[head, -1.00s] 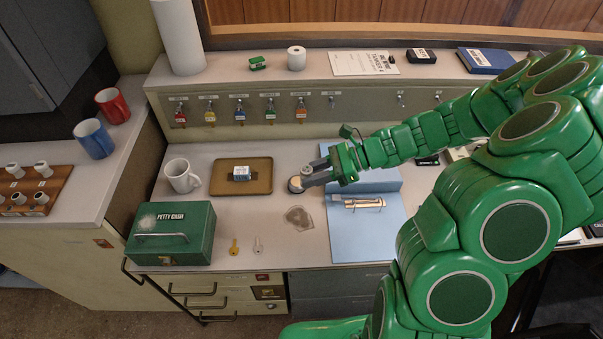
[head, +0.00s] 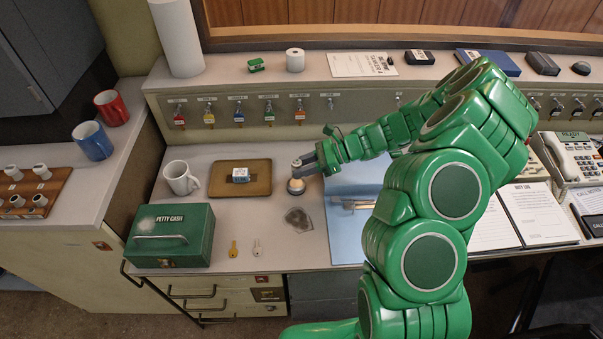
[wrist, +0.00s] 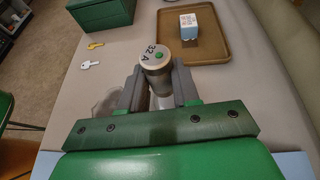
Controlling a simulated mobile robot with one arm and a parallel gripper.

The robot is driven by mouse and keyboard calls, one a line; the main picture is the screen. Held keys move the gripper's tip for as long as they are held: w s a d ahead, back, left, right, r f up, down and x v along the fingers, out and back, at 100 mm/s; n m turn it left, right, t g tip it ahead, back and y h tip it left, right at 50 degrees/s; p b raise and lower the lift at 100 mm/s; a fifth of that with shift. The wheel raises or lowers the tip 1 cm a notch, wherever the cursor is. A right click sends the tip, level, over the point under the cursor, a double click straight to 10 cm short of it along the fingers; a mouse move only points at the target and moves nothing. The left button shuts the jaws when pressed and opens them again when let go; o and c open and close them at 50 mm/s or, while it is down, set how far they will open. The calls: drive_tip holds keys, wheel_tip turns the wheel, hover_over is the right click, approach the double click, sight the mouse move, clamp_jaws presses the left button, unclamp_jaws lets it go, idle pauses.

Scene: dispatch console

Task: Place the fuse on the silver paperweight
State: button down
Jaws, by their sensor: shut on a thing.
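The fuse, a silver-capped cylinder marked "32 A" with a green dot, is held between the fingers of my gripper (wrist: 157,88); its cap (wrist: 155,52) faces the wrist camera. In the head view my gripper (head: 306,165) is shut on the fuse (head: 297,163) above the desk. A small round thing with a pale top, seemingly the silver paperweight (head: 296,187), sits on the desk just below the fuse. Whether the two touch I cannot tell. In the wrist view the paperweight is mostly hidden behind the fuse and fingers.
A brown tray (head: 262,188) with a small blue-and-white box (head: 241,175) lies to the left. A clear glass-like piece (head: 298,219) lies in front. A white mug (head: 181,178), green petty cash box (head: 171,236), two keys (head: 233,249) and a blue mat (head: 346,236) are nearby.

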drive_tip(key=shift+w+a+f, duration=0.1)
drive_tip(key=shift+w+f, duration=0.15)
drive_tip(key=shift+f, duration=1.55)
drive_tip(key=shift+f, duration=0.1)
drive_tip(key=c, duration=0.8)
unclamp_jaws()
drive_tip(key=shift+s+f, duration=0.1)
drive_tip(key=shift+f, duration=0.05)
